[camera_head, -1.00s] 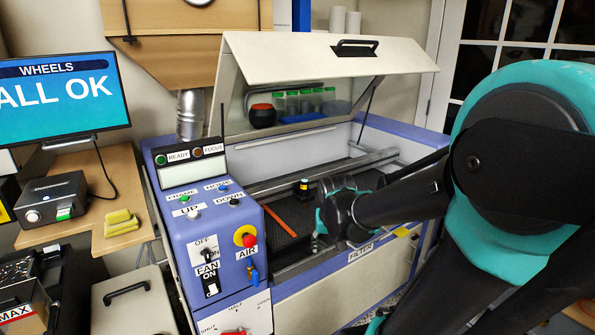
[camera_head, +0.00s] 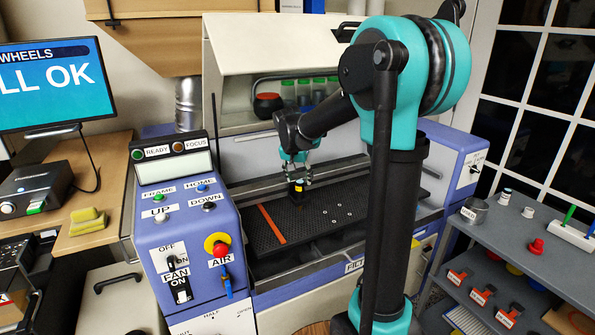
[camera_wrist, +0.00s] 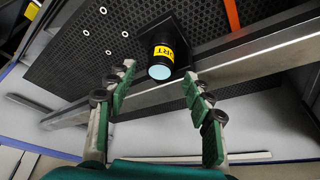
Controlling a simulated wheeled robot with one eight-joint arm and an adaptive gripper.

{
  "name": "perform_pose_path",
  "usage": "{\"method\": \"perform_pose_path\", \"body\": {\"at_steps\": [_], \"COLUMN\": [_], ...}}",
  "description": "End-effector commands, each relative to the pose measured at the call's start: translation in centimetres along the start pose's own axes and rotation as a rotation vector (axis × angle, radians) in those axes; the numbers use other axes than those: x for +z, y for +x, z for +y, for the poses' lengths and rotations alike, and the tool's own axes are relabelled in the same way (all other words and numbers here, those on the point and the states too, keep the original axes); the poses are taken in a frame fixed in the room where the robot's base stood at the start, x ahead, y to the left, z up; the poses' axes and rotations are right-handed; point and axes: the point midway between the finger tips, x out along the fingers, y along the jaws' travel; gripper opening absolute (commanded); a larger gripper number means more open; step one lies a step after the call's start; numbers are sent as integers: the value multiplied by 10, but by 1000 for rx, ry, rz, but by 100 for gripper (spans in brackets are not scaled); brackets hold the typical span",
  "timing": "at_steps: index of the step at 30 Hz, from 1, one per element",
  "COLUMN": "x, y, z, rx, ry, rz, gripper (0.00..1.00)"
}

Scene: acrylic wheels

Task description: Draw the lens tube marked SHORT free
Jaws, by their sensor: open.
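The lens tube (camera_wrist: 162,58) is black with a yellow label, of which "ORT" is readable, and a pale blue end in the wrist view. It sits in a dark square mount (camera_wrist: 172,32) on the machine's gantry. In the head view, the tube (camera_head: 298,190) is small, and its label shows as a yellow spot just below my gripper (camera_head: 297,163). In the wrist view, my gripper (camera_wrist: 159,76) is open, its green-padded fingers on either side of the tube's end. Gaps show between pads and tube; I see no contact.
A metal rail (camera_wrist: 270,58) runs close behind my right finger. The black honeycomb bed (camera_head: 345,213) below holds a red strip (camera_head: 271,224) and several small rings. The raised lid (camera_head: 240,65) stands behind my arm. A grey shelf (camera_head: 500,245) with small items is at right.

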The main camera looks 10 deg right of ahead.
Motion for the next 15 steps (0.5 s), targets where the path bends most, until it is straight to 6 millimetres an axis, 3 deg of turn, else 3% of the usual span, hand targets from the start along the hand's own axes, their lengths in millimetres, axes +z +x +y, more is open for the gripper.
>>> {"method": "perform_pose_path", "body": {"at_steps": [6,14,15], "x": [0,0,0], "y": [15,16,16], "z": [0,0,0], "rx": [0,0,0], "ry": [-1,-1,-1], "rz": [0,0,0], "gripper": [52,52,48]}}
